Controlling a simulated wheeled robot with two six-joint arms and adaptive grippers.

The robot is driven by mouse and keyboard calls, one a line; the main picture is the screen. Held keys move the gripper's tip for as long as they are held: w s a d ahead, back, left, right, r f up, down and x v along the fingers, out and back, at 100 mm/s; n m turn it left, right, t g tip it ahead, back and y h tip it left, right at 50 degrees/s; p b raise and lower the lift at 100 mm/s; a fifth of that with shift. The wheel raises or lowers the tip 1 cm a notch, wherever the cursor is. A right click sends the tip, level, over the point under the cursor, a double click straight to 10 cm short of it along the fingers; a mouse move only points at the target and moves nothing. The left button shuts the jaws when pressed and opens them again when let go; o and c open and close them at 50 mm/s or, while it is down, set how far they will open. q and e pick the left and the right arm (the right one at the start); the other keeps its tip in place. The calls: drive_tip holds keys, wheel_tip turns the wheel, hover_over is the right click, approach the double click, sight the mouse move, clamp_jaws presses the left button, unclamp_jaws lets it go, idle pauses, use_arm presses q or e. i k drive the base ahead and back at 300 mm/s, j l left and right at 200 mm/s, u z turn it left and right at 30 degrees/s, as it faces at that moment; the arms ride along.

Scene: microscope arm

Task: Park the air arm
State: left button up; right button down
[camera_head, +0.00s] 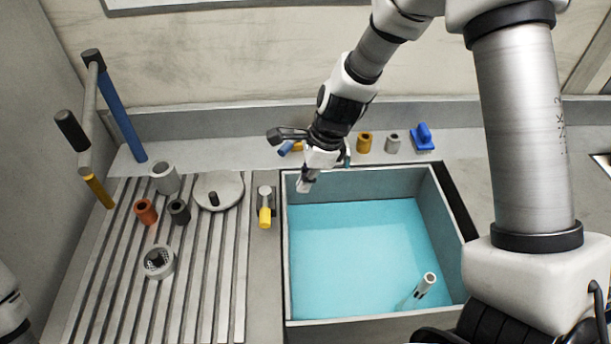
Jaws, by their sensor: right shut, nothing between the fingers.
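What seems to be the air arm (87,120) stands at the left, on a tall blue post (122,115). Its grey bar reaches forward from the top of the post to a black grip and a yellow tip (98,190) over the left side of the ribbed board. My right gripper (306,184) is shut and empty, pointing down over the back left corner of the basin, well to the right of the arm and apart from it. My left gripper is out of view; only a piece of my left arm shows at the lower left edge.
The basin (435,215) holds blue-green liquid and a pale tube (424,284). The ribbed board (205,300) carries several small cups and a round lid (218,190). A yellow-handled valve (265,208) sits between them. A blue item (423,136) stands on the back ledge.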

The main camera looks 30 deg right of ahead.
sight(81, 139)
drive_tip(key=k, duration=1)
